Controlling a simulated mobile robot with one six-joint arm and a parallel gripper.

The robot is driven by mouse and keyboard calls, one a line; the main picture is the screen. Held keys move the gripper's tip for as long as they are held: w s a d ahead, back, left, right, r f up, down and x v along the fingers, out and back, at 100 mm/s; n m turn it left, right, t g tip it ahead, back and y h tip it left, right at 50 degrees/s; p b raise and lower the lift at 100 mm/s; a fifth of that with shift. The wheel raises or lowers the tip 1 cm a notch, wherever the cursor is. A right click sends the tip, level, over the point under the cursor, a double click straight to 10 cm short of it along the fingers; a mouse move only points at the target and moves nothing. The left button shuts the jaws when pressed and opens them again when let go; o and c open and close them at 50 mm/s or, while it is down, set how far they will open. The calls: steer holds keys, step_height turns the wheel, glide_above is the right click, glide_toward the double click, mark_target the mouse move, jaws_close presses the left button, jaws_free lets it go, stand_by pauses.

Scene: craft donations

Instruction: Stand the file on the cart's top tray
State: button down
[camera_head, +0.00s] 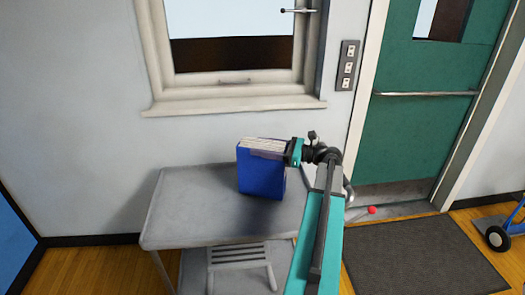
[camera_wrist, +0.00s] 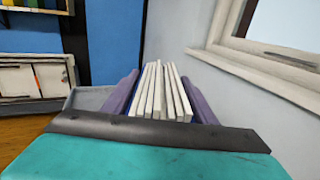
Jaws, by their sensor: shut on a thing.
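A blue file (camera_head: 261,176) with white pages along its top is upright over the right half of the grey cart's top tray (camera_head: 195,215). My gripper (camera_head: 264,152) reaches in from the right and is shut on the upper part of the file. In the wrist view the purple fingers of my gripper (camera_wrist: 162,85) lie on either side of the file's white pages (camera_wrist: 158,92). The file's lower edge appears at or just above the tray, with a shadow beside it; I cannot tell whether it touches.
The tray's left part is bare. A slatted grey item (camera_head: 238,256) shows below the tray. The window sill (camera_head: 235,104) is behind the cart. A green door (camera_head: 425,120), dark mat (camera_head: 420,255) and blue hand truck (camera_head: 502,232) are at right.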

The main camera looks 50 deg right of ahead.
steer(key=shift+f, duration=0.85)
steer(key=c, duration=0.8)
jaws_free()
steer(key=shift+o, duration=0.2)
steer(key=b+v, duration=0.2)
steer(key=v, duration=1)
